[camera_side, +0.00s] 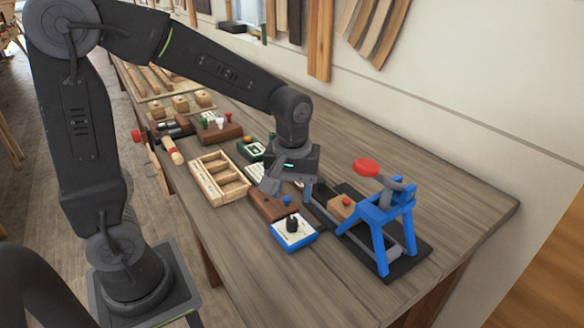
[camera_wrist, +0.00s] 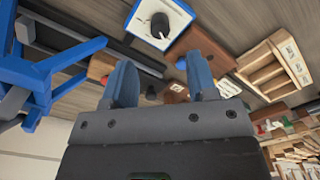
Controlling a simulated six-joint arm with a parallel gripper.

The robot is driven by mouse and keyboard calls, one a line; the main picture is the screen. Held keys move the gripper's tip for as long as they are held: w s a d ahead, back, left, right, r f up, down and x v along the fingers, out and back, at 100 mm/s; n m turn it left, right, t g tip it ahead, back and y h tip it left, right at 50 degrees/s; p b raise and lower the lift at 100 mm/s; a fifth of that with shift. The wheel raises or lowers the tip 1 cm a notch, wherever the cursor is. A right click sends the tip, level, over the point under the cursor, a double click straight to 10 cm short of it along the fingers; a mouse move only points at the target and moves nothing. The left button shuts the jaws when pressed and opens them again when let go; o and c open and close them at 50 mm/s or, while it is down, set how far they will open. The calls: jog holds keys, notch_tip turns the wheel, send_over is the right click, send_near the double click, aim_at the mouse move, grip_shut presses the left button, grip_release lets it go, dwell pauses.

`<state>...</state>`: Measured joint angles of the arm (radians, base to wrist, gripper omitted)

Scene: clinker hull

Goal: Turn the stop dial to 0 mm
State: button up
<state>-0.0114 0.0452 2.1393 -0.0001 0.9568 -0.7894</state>
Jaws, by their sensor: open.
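The stop dial (camera_side: 292,223) is a black knob on a white-faced box with blue sides, on the bench in front of my gripper. In the wrist view the dial (camera_wrist: 160,24) shows at the top centre, beyond the fingertips, with its white plate around it. The scale marks are too small to read. My gripper (camera_side: 270,188) is above the bench, behind the dial box and apart from it. In the wrist view my gripper (camera_wrist: 162,82) has its two blue-grey fingers spread, with nothing between them.
A blue frame (camera_side: 378,225) with a red-knobbed lever (camera_side: 367,167) stands to the right of the dial box. A brown block (camera_side: 270,205) with a blue knob lies just behind the box. A wooden compartment tray (camera_side: 218,180) is to the left. Bare bench lies in front.

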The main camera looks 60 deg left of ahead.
notch_tip(320, 180, up, 6)
jog(key=shift+f, duration=0.1)
dwell(0.4)
jog(key=s+r+m+t, duration=0.3)
jog(key=s+m+t, duration=0.2)
jog(key=s+m, duration=0.4)
jog(key=s, duration=0.2)
jog(key=shift+s+d+t, duration=0.2)
jog(key=shift+s+t, duration=0.1)
jog(key=shift+s, duration=0.05)
